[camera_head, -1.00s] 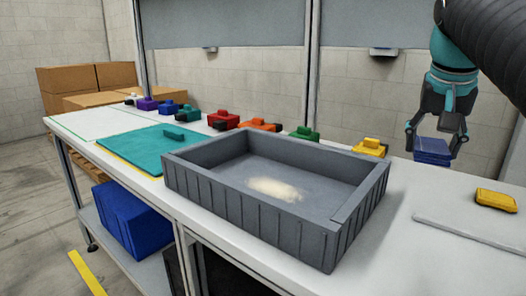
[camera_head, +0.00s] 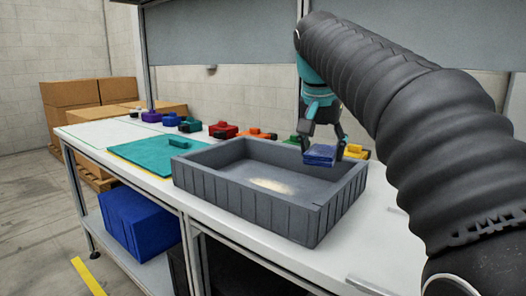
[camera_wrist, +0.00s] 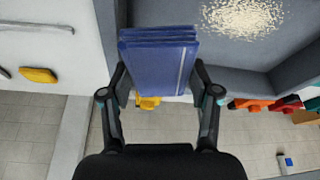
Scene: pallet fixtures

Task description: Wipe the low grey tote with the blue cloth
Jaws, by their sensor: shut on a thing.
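The low grey tote (camera_head: 238,216) stands on the white workbench, open at the top. A pale beige patch of dust or grains (camera_head: 272,185) lies on its floor; it also shows in the wrist view (camera_wrist: 242,17). My gripper (camera_head: 322,150) is shut on the folded blue cloth (camera_head: 320,157). It holds the cloth above the tote's far right part, apart from the patch. In the wrist view the cloth (camera_wrist: 158,62) sits between the two fingers, with the tote's wall beside and behind it.
Several coloured blocks, among them a red one (camera_head: 222,130), line the bench's back edge. A teal mat (camera_head: 150,152) lies left of the tote. A blue bin (camera_head: 138,222) sits on the lower shelf. A yellow object (camera_wrist: 38,75) lies on the bench in the wrist view.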

